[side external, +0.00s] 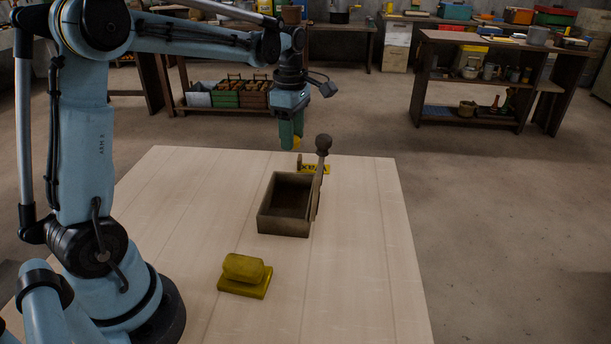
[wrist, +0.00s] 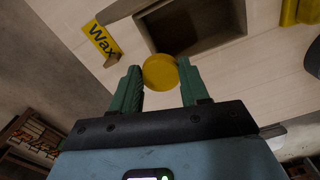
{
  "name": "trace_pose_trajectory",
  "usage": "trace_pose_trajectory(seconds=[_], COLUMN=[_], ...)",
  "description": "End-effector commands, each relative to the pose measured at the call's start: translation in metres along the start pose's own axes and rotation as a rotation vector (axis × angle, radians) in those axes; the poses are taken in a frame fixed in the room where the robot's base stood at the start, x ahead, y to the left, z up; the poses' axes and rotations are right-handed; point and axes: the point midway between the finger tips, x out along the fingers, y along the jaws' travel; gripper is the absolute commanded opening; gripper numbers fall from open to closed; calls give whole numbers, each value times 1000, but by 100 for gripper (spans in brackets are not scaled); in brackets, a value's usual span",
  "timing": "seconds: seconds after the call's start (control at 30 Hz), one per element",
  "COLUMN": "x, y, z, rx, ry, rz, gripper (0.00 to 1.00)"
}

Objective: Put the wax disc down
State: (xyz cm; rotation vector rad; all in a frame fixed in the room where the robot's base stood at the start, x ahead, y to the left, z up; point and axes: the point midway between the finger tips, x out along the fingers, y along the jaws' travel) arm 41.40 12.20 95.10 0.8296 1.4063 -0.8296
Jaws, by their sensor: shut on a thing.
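My gripper (side external: 291,140) is shut on the wax disc (wrist: 160,71), a round yellow disc pinched between the green fingers. In the side external view only a bit of the disc (side external: 296,143) shows beside the fingers. The gripper appears raised above the far part of the pale table (side external: 200,200), behind the wooden box (side external: 282,224). In the wrist view the disc overlaps the near edge of the box's dark opening.
A yellow block on a flat base (side external: 244,277) sits nearer the front. The table's right side is clear. Shelves (side external: 480,75) stand on the floor behind.

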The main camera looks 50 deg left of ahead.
Motion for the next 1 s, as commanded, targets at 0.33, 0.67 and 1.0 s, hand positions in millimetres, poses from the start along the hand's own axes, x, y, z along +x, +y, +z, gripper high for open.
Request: trace_pose_trajectory(seconds=[0.33, 0.67, 1.0], x=[-36, -52, -2], y=[-41, -62, -62], z=[14, 18, 19], rx=[677, 1031, 1058], ry=[0, -1, 0], rz=[0, 0, 1], gripper=[16, 16, 16])
